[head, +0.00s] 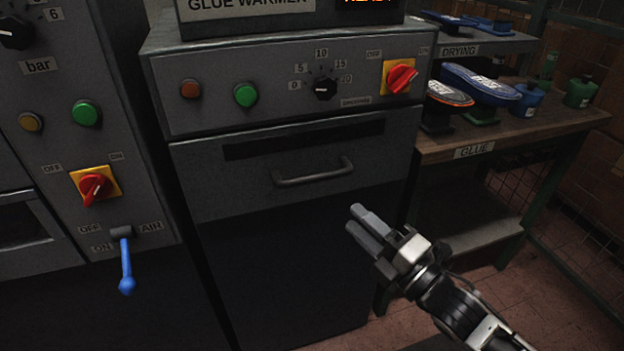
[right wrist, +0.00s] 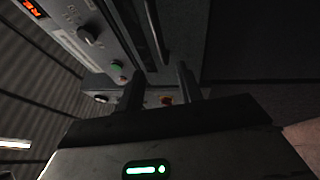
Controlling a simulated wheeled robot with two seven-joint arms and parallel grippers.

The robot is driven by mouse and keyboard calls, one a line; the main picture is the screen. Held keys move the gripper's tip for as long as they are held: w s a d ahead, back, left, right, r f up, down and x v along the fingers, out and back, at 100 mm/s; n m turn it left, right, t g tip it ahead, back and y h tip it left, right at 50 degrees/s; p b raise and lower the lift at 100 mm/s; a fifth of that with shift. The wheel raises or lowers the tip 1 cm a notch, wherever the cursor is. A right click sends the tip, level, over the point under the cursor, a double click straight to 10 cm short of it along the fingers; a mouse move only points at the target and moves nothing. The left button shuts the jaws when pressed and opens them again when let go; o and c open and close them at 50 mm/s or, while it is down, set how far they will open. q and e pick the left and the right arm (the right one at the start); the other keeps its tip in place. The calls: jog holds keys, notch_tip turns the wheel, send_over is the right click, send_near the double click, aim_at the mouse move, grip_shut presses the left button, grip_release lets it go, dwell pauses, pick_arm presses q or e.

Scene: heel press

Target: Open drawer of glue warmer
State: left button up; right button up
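The glue warmer (head: 285,130) is a grey cabinet in the middle of the head view. Its drawer (head: 230,185) looks closed, with a dark slot above a curved grey bar handle (head: 313,175). The handle (right wrist: 155,32) also shows in the right wrist view, above the fingertips. My right gripper (head: 357,220) is below and right of the handle in the head view, apart from it. In the right wrist view its two fingers (right wrist: 160,73) stand apart with nothing held between them. My left gripper is in neither view.
Above the drawer are a green button (head: 245,95), a black dial (head: 323,89) and a red switch (head: 401,78). A machine with a blue lever (head: 126,265) stands at the left. A wooden bench (head: 530,133) with shoe parts and bottles stands at the right.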

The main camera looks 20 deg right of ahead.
aim_at(312, 176)
jog(key=x, duration=1.3)
jog(key=shift+f+p, duration=0.1)
jog(key=shift+p, duration=0.25)
grip_shut()
